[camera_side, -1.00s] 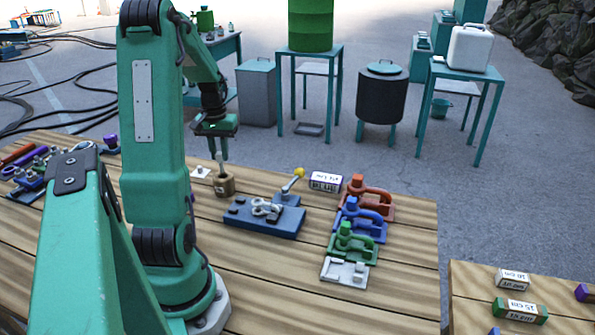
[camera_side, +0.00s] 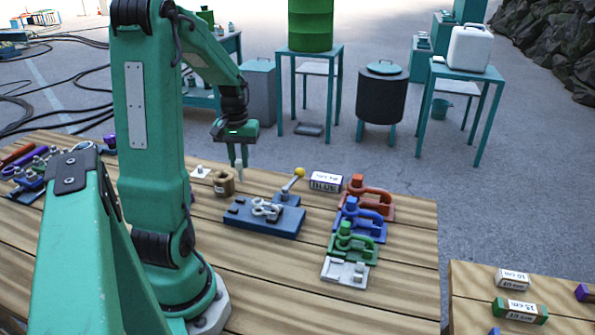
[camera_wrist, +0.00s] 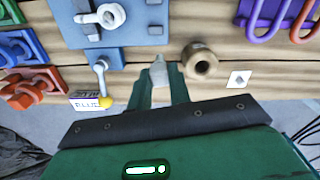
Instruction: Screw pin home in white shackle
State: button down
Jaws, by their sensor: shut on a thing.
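The white shackle (camera_side: 266,209) lies on the blue fixture plate (camera_side: 284,226); it also shows at the top of the wrist view (camera_wrist: 109,16). My gripper (camera_side: 238,160) is shut on a pale grey pin (camera_wrist: 158,72), which hangs tip down between the fingers. Its lower end (camera_side: 240,174) shows just below the fingertips in the side view. The gripper is above the bench, behind and left of the shackle. The pin and shackle are apart. The round tan holder (camera_side: 223,183) is just left of the pin, and its hole shows empty in the wrist view (camera_wrist: 199,61).
A clamp lever with a yellow knob (camera_side: 299,173) rises from the plate's back edge. A block labelled BLUE (camera_side: 325,182) stands behind right. Red (camera_side: 373,198), blue (camera_side: 362,221) and green (camera_side: 353,243) shackles on stands and a white empty stand (camera_side: 345,271) line the right.

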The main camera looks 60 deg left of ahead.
jog(key=w+d, duration=0.1)
jog(key=d, duration=0.8)
jog(key=shift+f, duration=0.3)
jog(key=shift+f, duration=0.35)
jog(key=shift+f, duration=1.3)
dwell(1.3)
jog(key=c, duration=2)
grip_release()
grip_shut()
jog(key=shift+m, duration=0.5)
